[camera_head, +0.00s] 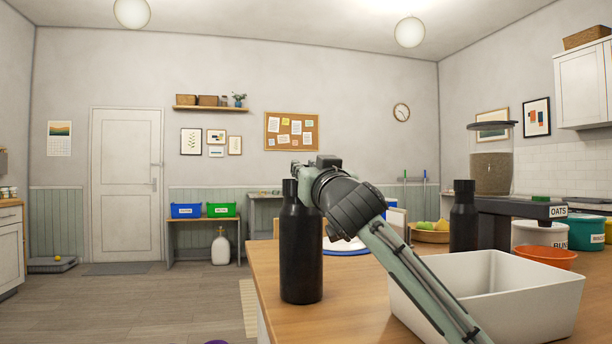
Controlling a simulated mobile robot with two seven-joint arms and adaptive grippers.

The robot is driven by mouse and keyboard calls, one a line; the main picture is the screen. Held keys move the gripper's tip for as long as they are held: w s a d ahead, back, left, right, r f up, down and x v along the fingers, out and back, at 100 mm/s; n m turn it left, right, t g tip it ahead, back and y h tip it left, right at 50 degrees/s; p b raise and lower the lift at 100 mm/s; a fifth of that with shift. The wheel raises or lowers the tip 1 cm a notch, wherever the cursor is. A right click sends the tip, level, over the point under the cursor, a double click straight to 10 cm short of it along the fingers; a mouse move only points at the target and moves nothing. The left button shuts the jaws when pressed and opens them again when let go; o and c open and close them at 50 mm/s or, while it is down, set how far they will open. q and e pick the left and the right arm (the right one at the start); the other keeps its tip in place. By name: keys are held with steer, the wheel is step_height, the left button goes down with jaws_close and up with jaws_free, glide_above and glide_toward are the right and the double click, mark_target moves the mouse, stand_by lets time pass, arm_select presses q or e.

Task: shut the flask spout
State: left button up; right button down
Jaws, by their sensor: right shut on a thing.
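A tall black flask (301,260) stands upright at the left end of the wooden table. My right gripper (299,174) is at its top, with the arm coming in from the lower right. The gripper is shut on the top part of the flask; the fingertips are small and partly hidden, so I cannot tell how the spout sits. A second black flask (464,222) stands upright farther right, behind the white bin, with no gripper near it. My left gripper is not in view.
A white open bin (535,298) stands on the wooden table (345,315), behind my right arm. An orange bowl (545,257), a fruit bowl (430,236) and an oats dispenser (491,172) stand farther right. The floor left of the table is mostly clear.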

steer(key=shift+w+f, duration=0.1)
steer(key=shift+f, duration=0.05)
steer(key=c, duration=1.4)
jaws_free()
steer(key=v, duration=1.2)
